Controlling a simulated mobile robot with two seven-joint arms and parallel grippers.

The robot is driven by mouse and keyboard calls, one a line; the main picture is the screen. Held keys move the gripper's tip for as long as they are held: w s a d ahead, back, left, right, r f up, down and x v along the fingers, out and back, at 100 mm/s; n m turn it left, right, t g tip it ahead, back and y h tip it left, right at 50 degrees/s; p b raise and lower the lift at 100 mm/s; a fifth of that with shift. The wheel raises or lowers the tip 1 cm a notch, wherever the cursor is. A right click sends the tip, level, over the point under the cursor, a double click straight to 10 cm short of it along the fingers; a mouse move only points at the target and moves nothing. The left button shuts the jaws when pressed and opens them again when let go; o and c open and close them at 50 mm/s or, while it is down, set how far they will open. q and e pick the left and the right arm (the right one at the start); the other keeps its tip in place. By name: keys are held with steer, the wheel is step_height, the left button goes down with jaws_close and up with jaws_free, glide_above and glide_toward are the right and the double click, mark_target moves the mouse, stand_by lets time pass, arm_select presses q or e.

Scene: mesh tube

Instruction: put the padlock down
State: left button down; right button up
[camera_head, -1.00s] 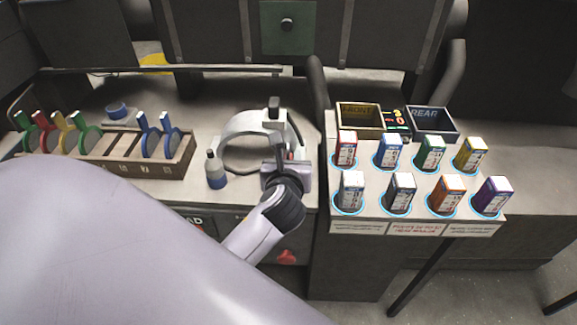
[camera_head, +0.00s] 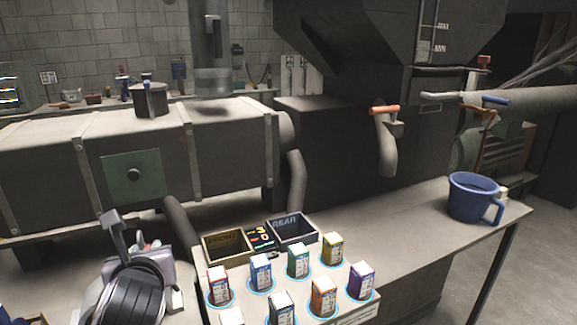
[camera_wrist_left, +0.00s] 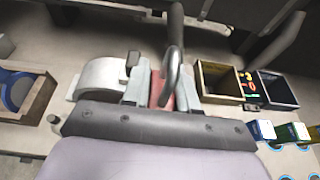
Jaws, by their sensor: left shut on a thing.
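My left gripper (camera_head: 148,248) is at the lower left of the head view, its fingers partly hidden by my own dark wrist. In the left wrist view my left gripper (camera_wrist_left: 163,88) is shut on the padlock. The padlock's red body (camera_wrist_left: 161,92) sits between the two pale fingers, and a grey shackle (camera_wrist_left: 172,62) rises from it. I cannot tell whether the padlock touches the surface below. In the head view the padlock is not clearly made out. My right gripper is not in view.
A white curved stand (camera_wrist_left: 102,76) is left of the gripper. The FRONT bin (camera_head: 228,246) and REAR bin (camera_head: 293,229) are to the right, behind several coloured boxes (camera_head: 298,260) in blue-ringed spots.

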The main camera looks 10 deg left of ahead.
arm_select(q)
steer(key=s+d+f+m+t+h, duration=0.1)
steer(key=s+d+f+m+h, duration=0.5)
steer(key=d+f+h, duration=0.1)
steer(key=shift+s+d+f+t, duration=0.2)
steer(key=shift+d+f+t, duration=0.25)
steer(key=shift+d, duration=0.25)
